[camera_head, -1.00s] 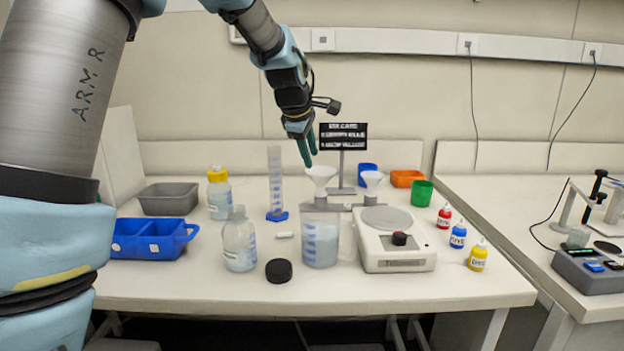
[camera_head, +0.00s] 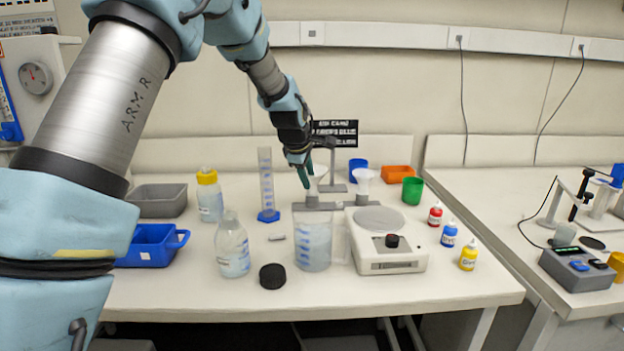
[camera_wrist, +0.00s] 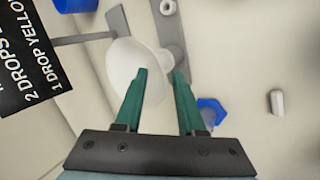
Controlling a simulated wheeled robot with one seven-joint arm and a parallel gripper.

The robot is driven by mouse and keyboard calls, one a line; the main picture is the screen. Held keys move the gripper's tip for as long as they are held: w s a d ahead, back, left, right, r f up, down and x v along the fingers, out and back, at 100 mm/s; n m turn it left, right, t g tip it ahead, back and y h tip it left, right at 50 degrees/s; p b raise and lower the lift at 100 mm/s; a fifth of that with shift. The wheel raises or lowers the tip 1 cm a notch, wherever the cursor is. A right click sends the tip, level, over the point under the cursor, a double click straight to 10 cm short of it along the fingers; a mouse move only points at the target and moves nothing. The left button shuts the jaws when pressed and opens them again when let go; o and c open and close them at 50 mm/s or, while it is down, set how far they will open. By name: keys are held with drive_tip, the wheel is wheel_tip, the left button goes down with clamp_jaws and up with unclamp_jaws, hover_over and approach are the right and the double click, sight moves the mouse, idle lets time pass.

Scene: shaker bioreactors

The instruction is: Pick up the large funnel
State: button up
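The large funnel (camera_head: 318,183) is white and sits upright in a grey holder bar (camera_head: 338,206) behind the beaker. It also shows in the wrist view (camera_wrist: 122,62), partly behind one finger. A smaller white funnel (camera_head: 365,178) sits in the same bar to the right. My gripper (camera_head: 305,182) points down at the left side of the large funnel and partly covers it. In the wrist view my gripper (camera_wrist: 160,73) has its green fingers apart, with the narrow part of the funnel beyond the gap. I cannot tell whether a finger touches the funnel.
A black sign (camera_head: 335,133) stands close behind my gripper. A graduated cylinder (camera_head: 266,180) stands to the left, a beaker (camera_head: 313,245) in front and a balance (camera_head: 388,252) to the front right. Bottles, bins and cups stand around; the table's front strip is clear.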

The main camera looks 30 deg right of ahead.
drive_tip(key=shift+w+d+f, duration=0.15)
drive_tip(key=shift+f, duration=0.2)
clamp_jaws()
drive_tip(key=shift+f, duration=0.1)
idle(1.1)
